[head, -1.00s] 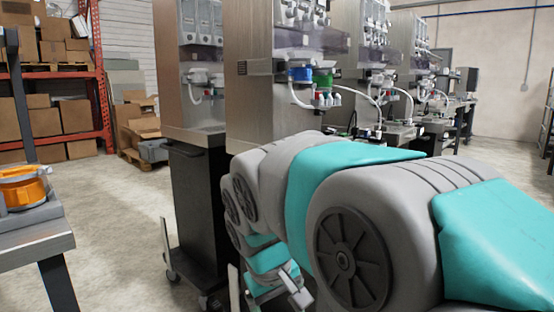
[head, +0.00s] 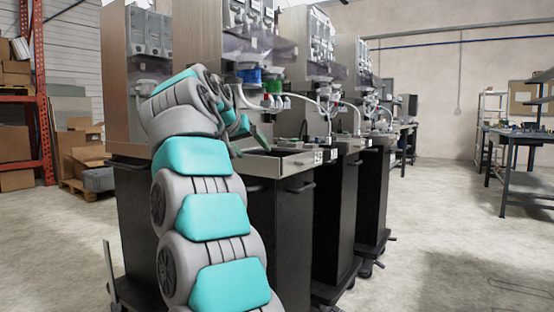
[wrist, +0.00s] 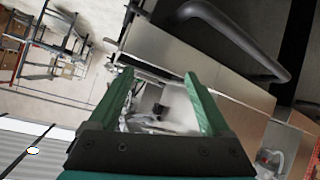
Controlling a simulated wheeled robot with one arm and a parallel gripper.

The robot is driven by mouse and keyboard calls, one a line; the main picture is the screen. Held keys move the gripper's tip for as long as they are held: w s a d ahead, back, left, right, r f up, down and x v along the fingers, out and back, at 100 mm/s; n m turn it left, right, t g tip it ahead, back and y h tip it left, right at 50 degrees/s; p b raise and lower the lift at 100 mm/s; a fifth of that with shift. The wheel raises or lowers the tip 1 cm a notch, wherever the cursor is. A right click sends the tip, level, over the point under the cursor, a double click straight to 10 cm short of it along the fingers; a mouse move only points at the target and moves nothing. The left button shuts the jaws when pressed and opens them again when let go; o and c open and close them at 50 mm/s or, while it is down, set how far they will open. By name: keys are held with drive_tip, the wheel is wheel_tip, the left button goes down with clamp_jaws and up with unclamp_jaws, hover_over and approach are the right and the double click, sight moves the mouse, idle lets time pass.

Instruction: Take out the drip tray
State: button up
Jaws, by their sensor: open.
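A shallow steel tray with a dark inset (head: 284,163), apparently the drip tray, sits on top of the dark cart at the nearest dispenser in the head view. Its far part is partly hidden by my arm. My gripper (head: 262,143) is above the tray's left part, in front of the dispenser; I cannot tell if it touches. In the wrist view my gripper (wrist: 155,75) shows two green fingers spread apart, with nothing clearly held between them. A steel panel (wrist: 185,62) lies just beyond the fingertips. The wrist picture is strongly tilted.
A dark bar handle (wrist: 240,42) runs along the cart in the wrist view. Coloured nozzles (head: 275,100) and hoses hang above the tray. More dispensers on dark carts (head: 375,195) continue to the right. The floor (head: 450,250) at right is clear; a table (head: 515,135) stands farther right.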

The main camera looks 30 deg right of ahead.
sight(302, 160)
drive_tip(key=s+d+m+g+h+b, duration=0.2)
drive_tip(key=s+d+m+h+b, duration=0.1)
drive_tip(key=s+d+m, duration=0.25)
drive_tip(key=shift+t, duration=0.4)
drive_tip(key=x, duration=0.3)
drive_tip(key=p+x, duration=0.1)
drive_tip(key=x, duration=0.7)
drive_tip(key=shift+w, duration=0.3)
clamp_jaws()
drive_tip(key=shift+r+p, duration=0.15)
drive_tip(key=shift+p, duration=0.2)
